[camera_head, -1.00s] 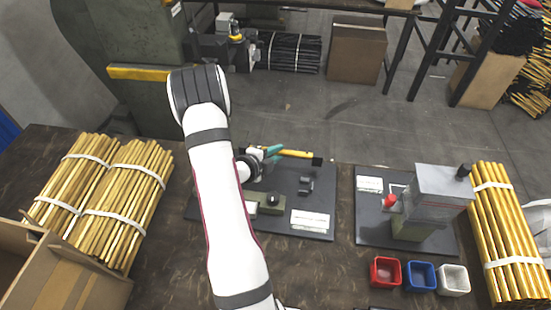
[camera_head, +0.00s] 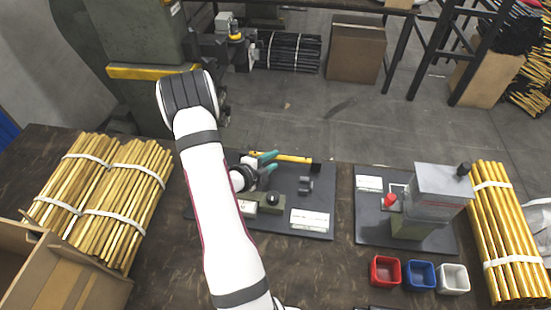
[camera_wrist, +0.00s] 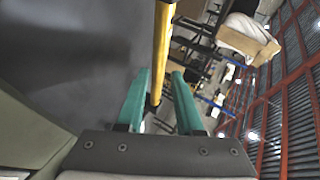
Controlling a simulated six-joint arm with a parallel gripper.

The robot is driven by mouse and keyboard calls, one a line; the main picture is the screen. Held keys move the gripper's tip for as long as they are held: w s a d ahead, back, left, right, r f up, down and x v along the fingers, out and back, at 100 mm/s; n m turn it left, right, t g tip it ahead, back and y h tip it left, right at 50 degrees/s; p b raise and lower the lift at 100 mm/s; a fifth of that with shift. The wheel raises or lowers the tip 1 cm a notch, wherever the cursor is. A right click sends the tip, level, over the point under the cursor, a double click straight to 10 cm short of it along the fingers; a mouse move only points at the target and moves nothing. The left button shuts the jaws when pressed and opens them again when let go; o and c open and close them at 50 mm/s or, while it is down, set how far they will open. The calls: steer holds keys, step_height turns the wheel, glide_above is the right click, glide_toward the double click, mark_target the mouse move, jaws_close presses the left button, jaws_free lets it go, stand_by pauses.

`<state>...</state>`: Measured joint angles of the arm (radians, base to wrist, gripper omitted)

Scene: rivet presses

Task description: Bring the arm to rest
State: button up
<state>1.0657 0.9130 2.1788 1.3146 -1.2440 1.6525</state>
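My gripper (camera_head: 273,161), with two teal fingers, is over the left press board (camera_head: 318,222) in the head view, beside a yellow lever (camera_head: 294,158) with a dark end. In the wrist view the fingers of my gripper (camera_wrist: 161,74) stand apart. The yellow lever (camera_wrist: 163,40) shows between and beyond them, with a gap to the right finger. I see nothing held. My white arm reaches up from the bottom and bends down to the board, hiding its left part.
A grey press (camera_head: 440,185) with a red knob stands on the right board. Red (camera_head: 385,271), blue (camera_head: 421,275) and white (camera_head: 453,279) bins sit in front. Brass rod bundles (camera_head: 125,190) lie at left, with more rods (camera_head: 510,230) at right.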

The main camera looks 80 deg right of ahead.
steer(key=shift+w+a+r, duration=0.25)
steer(key=shift+a+r, duration=0.05)
steer(key=shift+a, duration=0.3)
